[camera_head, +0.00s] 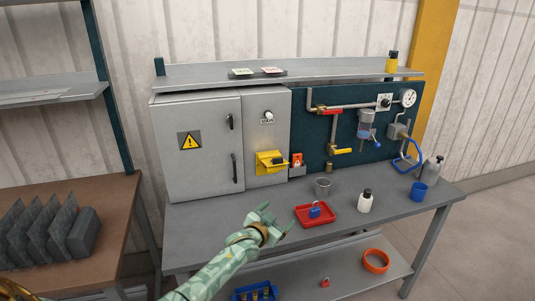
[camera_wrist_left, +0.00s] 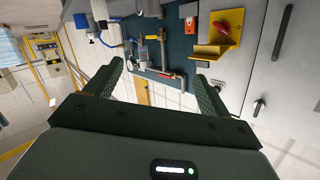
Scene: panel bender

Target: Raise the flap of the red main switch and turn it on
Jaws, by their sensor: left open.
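The main switch sits in a yellow housing (camera_head: 264,158) on the front of the grey cabinet. In the left wrist view, which is upside down, its red handle (camera_wrist_left: 229,30) shows against yellow plates (camera_wrist_left: 209,51). In the head view the red handle does not show clearly, and I cannot tell how the flap stands. My right gripper is not in view.
A red tray (camera_head: 329,220) with a blue padlock (camera_head: 315,211) lies on the bench. A metal cup (camera_head: 322,187) and a white bottle (camera_head: 365,201) stand nearby. An orange-red device (camera_head: 298,160) is beside the switch. The bench left of the gripper is clear.

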